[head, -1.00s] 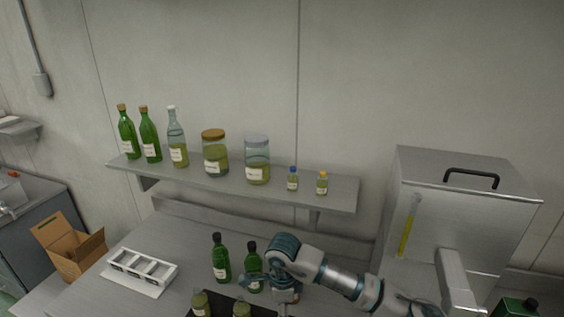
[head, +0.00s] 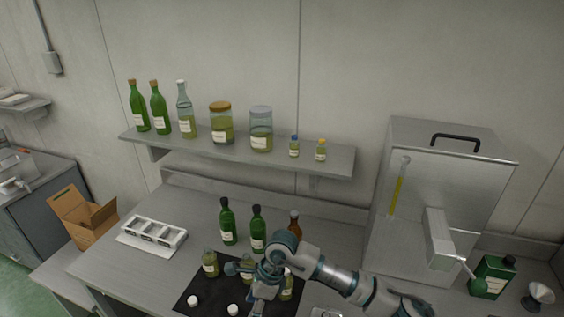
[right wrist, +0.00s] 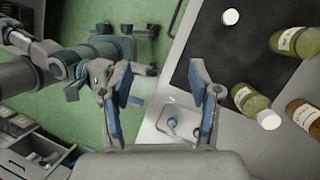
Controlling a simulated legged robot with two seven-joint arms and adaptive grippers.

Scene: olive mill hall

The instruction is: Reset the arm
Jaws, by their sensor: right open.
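My right gripper (head: 262,292) hangs over the black mat at the front of the bench in the head view, its arm coming in from the right. In the right wrist view its two fingers (right wrist: 167,95) are wide apart with nothing between them. The black mat (head: 200,275) carries several small jars, one partly hidden behind my gripper, and white caps, one of them a white cap (head: 193,300).
Two dark green bottles (head: 228,222) and a brown bottle (head: 295,224) stand behind the mat. A white rack (head: 152,235) is at left. A wall shelf (head: 325,166) holds bottles and jars. A steel machine (head: 440,160) and green can (head: 492,278) are at right.

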